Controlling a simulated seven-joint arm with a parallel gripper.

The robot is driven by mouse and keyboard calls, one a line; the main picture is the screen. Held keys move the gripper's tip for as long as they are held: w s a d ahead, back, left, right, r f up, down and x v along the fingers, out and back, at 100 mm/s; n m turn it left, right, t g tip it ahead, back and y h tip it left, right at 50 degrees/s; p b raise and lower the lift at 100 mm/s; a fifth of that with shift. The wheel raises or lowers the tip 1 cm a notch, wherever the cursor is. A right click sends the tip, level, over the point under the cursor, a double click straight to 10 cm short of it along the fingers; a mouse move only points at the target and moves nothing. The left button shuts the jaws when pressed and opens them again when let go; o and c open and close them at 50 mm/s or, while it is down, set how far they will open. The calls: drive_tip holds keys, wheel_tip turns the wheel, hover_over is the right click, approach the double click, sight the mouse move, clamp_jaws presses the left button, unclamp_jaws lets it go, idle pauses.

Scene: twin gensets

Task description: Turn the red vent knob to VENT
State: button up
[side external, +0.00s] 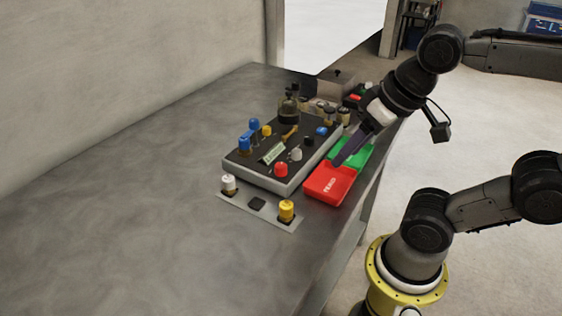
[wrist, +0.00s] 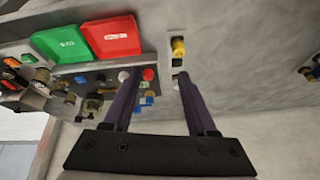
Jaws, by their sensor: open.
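The red knob (side external: 281,170) stands on the near edge of a dark-topped control panel (side external: 252,178) on the grey table. In the wrist view the red knob (wrist: 148,74) shows between my two fingertips, closer to the left finger. My gripper (side external: 340,161) is open, with its dark purple fingers pointing down over the red and green trays, to the right of the knob in the side view. In the wrist view my gripper (wrist: 159,77) has a wide gap between its fingers. It appears apart from the knob. I cannot read the knob's pointer or any VENT marking.
A white knob (side external: 295,155) and a grey knob (side external: 310,141) sit close to the red one. Blue knobs (side external: 248,138) stand farther left. A red tray (side external: 330,186) and green tray (side external: 362,155) lie beside the panel. A yellow knob (side external: 286,209) stands on a front plate. The table's left is clear.

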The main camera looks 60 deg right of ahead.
drive_tip(key=shift+o, duration=0.4)
drive_tip(key=w+r+m+g, duration=0.1)
drive_tip(key=w+r+m, duration=0.2)
drive_tip(key=w+r, duration=0.1)
drive_tip(key=shift+w+d+g, duration=0.3)
drive_tip(key=shift+w+d, duration=0.05)
drive_tip(key=shift+w, duration=0.1)
drive_tip(key=m+g, duration=0.4)
hover_over(281, 165)
wheel_tip(281, 165, down, 4)
wheel_tip(281, 165, down, 13)
drive_tip(key=shift+a+r, duration=0.1)
clamp_jaws()
